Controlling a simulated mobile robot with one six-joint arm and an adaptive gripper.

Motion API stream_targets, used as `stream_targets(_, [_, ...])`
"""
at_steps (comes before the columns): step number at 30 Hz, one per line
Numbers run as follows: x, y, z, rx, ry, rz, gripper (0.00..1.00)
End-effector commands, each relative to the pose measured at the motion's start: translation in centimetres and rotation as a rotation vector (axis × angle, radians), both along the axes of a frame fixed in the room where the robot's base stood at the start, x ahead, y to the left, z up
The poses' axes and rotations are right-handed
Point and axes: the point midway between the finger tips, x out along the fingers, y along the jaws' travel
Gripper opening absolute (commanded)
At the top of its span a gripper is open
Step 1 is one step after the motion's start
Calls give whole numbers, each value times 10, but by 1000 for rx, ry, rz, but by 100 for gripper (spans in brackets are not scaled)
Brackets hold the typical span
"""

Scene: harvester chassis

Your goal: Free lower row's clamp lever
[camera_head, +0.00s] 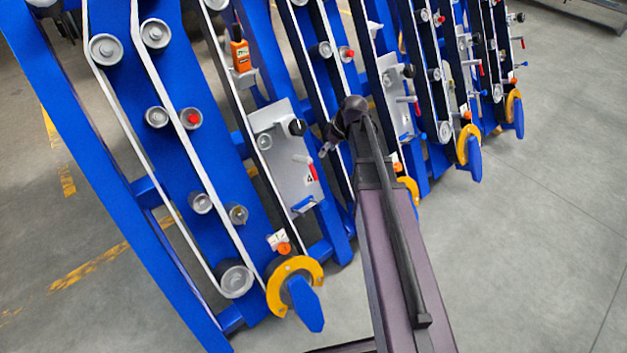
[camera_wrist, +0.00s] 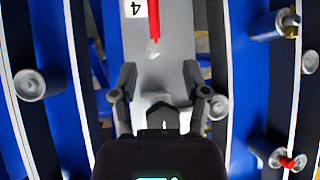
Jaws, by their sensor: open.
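A clamp lever with a red handle (camera_head: 313,172) is on a light grey plate marked 4 (camera_head: 280,150) in the head view. In the wrist view the red lever (camera_wrist: 154,20) points down from the top edge, over the grey plate (camera_wrist: 180,45). My gripper (camera_wrist: 158,76) is open and empty, its two fingers spread on either side of the plate's middle, below the lever's tip and apart from it. In the head view my gripper (camera_head: 326,148) is small and partly hidden by my arm, just right of the plate. Whether the lever is clamped I cannot tell.
Tall blue frames (camera_head: 115,205) with white belts and grey rollers (camera_head: 235,279) stand in a row. More red levers (camera_head: 407,99) sit on farther plates. Yellow rings (camera_head: 294,285) with blue handles jut out at the bottom. The grey floor on the right is clear.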

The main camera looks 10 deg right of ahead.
Motion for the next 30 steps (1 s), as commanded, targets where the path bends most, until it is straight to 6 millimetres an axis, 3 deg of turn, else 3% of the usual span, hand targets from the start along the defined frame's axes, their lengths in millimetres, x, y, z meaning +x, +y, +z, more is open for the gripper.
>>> stream_targets(1, [6,-2,-8,3,-10,11,60])
stream_targets(5, [11,-4,-11,8,-25,27,60])
stream_targets(20, [11,-5,-11,8,-26,28,60])
stream_targets(30, [15,0,-27,7,-26,28,60])
